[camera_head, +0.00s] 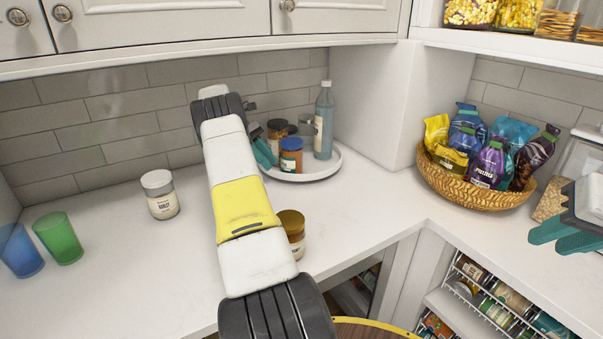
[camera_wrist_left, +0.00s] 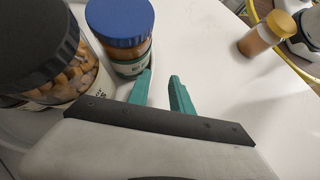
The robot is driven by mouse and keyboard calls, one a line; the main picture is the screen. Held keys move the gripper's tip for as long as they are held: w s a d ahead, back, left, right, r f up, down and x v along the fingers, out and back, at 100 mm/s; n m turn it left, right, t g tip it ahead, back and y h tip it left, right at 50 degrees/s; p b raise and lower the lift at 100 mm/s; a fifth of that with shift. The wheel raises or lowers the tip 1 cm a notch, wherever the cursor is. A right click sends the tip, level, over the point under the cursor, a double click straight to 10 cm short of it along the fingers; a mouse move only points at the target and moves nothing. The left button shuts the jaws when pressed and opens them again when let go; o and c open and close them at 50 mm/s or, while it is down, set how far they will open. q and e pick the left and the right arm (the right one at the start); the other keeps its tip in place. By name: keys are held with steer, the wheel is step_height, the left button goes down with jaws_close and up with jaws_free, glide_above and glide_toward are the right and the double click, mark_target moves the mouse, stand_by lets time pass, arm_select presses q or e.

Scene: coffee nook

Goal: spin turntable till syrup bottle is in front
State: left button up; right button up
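The turntable (camera_head: 325,172) is a pale round tray at the back of the counter, partly hidden by my left arm. The likely syrup bottle (camera_head: 324,125), tall and light blue, stands upright at its back right. A blue-lidded jar (camera_head: 291,158) stands at its front, with dark-lidded jars (camera_head: 277,130) behind. My left gripper (camera_head: 265,153) is at the tray's left side. In the left wrist view its teal fingers (camera_wrist_left: 163,88) are apart and empty, close beside the blue-lidded jar (camera_wrist_left: 122,52); contact is unclear. My right gripper (camera_head: 545,240) is open and empty at the right edge.
A gold-lidded jar (camera_head: 293,230) stands beside my left forearm near the counter's front. A white-lidded jar (camera_head: 160,195), a green cup (camera_head: 59,238) and a blue cup (camera_head: 19,250) stand left. A basket (camera_head: 470,192) of bags stands right. Counter between is clear.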

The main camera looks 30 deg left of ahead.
arm_select(q)
steer(key=s+d+r, duration=0.1)
steer(key=s+d, duration=0.8)
steer(key=s, duration=0.1)
steer(key=shift+s+d+r, duration=0.15)
steer(key=shift+s+d, duration=0.15)
steer(key=shift+d, duration=0.05)
steer(key=shift+o, duration=0.2)
